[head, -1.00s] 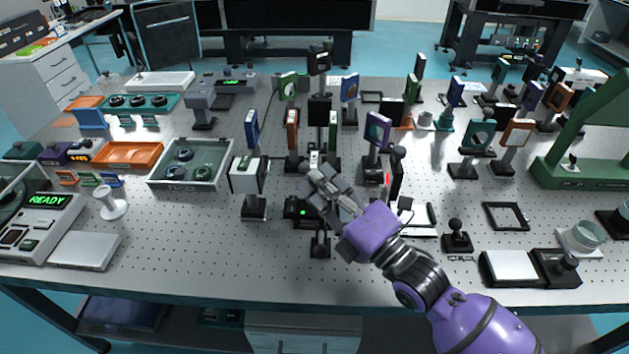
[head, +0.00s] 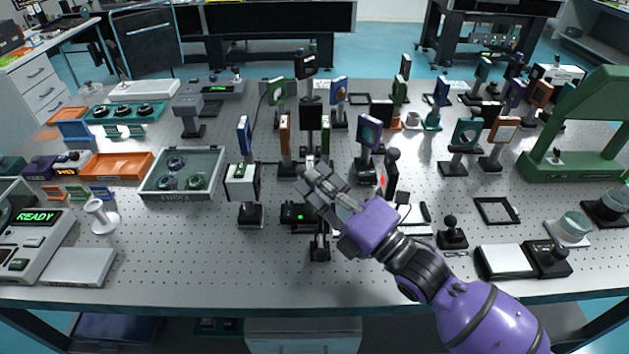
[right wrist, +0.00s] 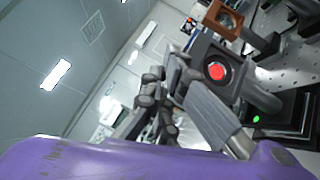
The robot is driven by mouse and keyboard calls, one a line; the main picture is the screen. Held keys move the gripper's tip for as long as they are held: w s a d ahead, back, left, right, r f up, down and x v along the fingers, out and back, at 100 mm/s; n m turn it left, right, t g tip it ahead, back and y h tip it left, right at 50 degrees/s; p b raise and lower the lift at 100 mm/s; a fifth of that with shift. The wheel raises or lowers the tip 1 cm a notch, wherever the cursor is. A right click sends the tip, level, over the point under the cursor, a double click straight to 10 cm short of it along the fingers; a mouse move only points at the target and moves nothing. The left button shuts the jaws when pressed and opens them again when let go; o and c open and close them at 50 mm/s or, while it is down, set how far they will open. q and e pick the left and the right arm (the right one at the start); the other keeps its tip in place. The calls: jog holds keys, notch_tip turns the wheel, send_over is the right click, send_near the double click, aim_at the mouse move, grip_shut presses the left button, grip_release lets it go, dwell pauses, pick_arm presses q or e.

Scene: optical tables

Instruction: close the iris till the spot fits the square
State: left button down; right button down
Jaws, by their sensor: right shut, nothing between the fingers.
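My right gripper (head: 313,181) is shut and empty over the middle of the table, just above a low black unit (head: 297,213) with a green light. A round red spot (right wrist: 216,72) shows on a dark square plate beside my right gripper's fingers (right wrist: 158,103) in the right wrist view. In the head view a dark upright plate (head: 391,174) with a red mark stands right of the gripper. I cannot tell which mount is the iris, or make out the square; the gripper hides part of this area. My left gripper is out of view.
A white-faced box on a post (head: 242,183) stands left of the gripper. Several framed optics on posts crowd behind it, including an orange-framed one (head: 285,132). A black knob on a base (head: 452,232) stands to the right.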

jog(key=shift+w+r+p, duration=0.4)
jog(key=shift+w+r, duration=0.05)
jog(key=shift+r, duration=0.15)
jog(key=shift+w+d+r+p, duration=0.1)
jog(key=shift+w+r+p, duration=0.15)
jog(key=shift+w, duration=0.6)
jog(key=shift+w+a+r+p, duration=0.1)
jog(key=shift+w+r+p, duration=0.1)
jog(key=shift+w, duration=0.7)
jog(key=shift+w+d+r+p, duration=0.15)
jog(key=shift+w+r, duration=0.1)
jog(key=shift+w, duration=0.6)
